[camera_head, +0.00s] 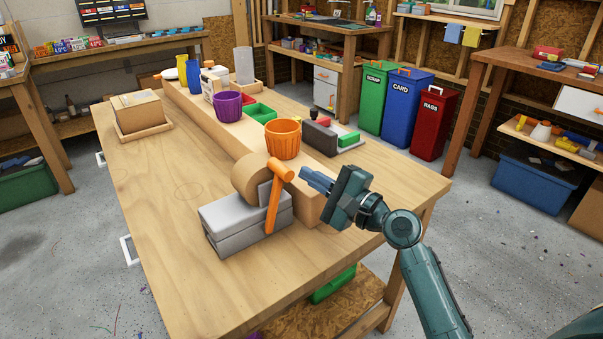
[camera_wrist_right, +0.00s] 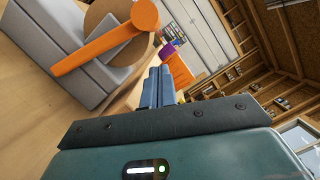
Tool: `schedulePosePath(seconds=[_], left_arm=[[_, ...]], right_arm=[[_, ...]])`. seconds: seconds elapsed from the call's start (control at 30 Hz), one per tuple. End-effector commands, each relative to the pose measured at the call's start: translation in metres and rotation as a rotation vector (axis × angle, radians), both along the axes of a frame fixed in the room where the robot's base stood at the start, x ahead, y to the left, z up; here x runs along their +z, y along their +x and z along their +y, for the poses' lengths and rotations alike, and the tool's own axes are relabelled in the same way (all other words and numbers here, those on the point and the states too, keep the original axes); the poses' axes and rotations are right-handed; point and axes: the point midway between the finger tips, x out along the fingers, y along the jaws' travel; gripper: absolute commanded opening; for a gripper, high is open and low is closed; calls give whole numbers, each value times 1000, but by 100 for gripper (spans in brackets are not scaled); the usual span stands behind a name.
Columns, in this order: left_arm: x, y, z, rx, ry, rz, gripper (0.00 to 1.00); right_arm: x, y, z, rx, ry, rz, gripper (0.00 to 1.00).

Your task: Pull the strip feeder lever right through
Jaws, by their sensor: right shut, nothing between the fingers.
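The strip feeder is a grey block (camera_head: 240,222) at the near end of the workbench, with a brown roll (camera_head: 249,179) behind it. Its orange lever (camera_head: 272,207) stands on the right side of the block, the knobbed end up. In the right wrist view the lever (camera_wrist_right: 98,50) lies across the upper left, with its round knob near the brown roll. My right gripper (camera_head: 305,178) is just right of the lever's top, its fingers together with nothing between them. The fingertips (camera_wrist_right: 160,75) look apart from the lever. My left gripper is in neither view.
A cardboard box (camera_head: 137,109) sits at the far left. The bench's left front is clear.

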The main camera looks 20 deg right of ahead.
Motion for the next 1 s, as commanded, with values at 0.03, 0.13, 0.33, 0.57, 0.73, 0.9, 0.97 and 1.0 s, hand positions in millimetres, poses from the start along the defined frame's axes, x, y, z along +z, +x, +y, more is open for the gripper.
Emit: schedulePosePath(seconds=[0.03, 0.13, 0.33, 0.57, 0.73, 0.9, 0.97, 1.0], left_arm=[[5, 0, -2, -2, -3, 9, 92], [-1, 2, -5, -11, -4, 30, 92], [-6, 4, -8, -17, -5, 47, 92], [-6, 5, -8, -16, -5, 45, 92], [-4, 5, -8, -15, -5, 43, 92], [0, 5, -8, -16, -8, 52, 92], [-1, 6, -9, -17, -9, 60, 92], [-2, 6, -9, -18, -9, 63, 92]], right_arm=[[7, -5, 9, 3, 3, 2, 0], [11, -8, 18, 3, 3, 2, 0], [14, -12, 26, 0, 0, 2, 0], [13, -12, 26, 1, 1, 3, 0], [14, -12, 27, 1, -4, 1, 0], [18, -14, 31, 3, -38, -11, 0], [18, -14, 32, 1, -49, -15, 0], [18, -14, 32, 1, -52, -17, 0]])
